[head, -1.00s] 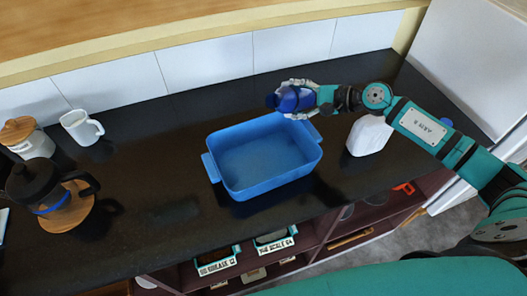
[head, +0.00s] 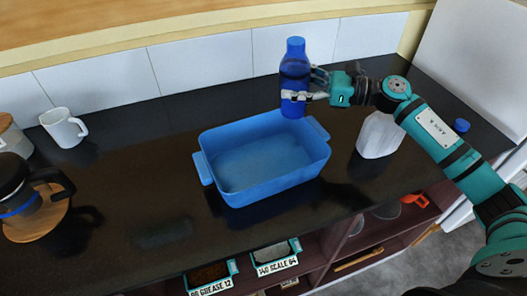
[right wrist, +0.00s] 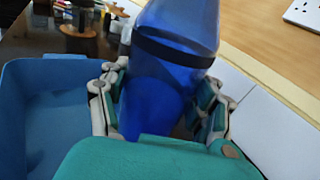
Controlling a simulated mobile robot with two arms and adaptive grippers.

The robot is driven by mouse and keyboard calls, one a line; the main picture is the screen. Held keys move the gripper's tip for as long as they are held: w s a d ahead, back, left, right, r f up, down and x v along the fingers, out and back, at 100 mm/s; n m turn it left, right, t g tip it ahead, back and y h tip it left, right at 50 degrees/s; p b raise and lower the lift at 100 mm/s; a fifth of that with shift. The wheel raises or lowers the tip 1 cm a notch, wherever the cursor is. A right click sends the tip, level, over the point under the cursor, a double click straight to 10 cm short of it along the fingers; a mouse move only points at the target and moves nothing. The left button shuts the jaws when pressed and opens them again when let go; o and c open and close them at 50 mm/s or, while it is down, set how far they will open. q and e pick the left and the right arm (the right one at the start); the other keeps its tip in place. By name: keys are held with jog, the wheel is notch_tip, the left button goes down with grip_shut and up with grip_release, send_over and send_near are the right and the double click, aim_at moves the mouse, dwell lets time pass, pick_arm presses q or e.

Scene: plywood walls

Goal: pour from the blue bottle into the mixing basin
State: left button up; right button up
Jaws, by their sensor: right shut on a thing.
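The blue bottle (head: 295,75) stands upright in my right gripper (head: 302,95), at the back right corner of the basin. My right gripper is shut around the bottle's lower half. In the right wrist view the bottle (right wrist: 168,70) sits between both fingers of the gripper (right wrist: 155,105). The blue mixing basin (head: 208,158) is on the black counter, its inside plain blue with nothing distinct in it. Its wall also shows at the left of the right wrist view (right wrist: 60,75). Whether the bottle touches the counter is unclear. My left gripper is not in view.
A white jug (head: 379,136) stands right of the basin, under my right arm. A blue cap (head: 461,125) lies farther right. A white mug (head: 63,128) and a dark press (head: 15,185) on a wooden board are at left. The counter between them and the basin is clear.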

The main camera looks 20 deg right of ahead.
aim_at(297, 56)
jog(key=shift+m, duration=0.4)
notch_tip(297, 56, up, 7)
jog(key=p, duration=0.2)
jog(key=shift+p, duration=0.4)
jog(key=shift+f, duration=0.1)
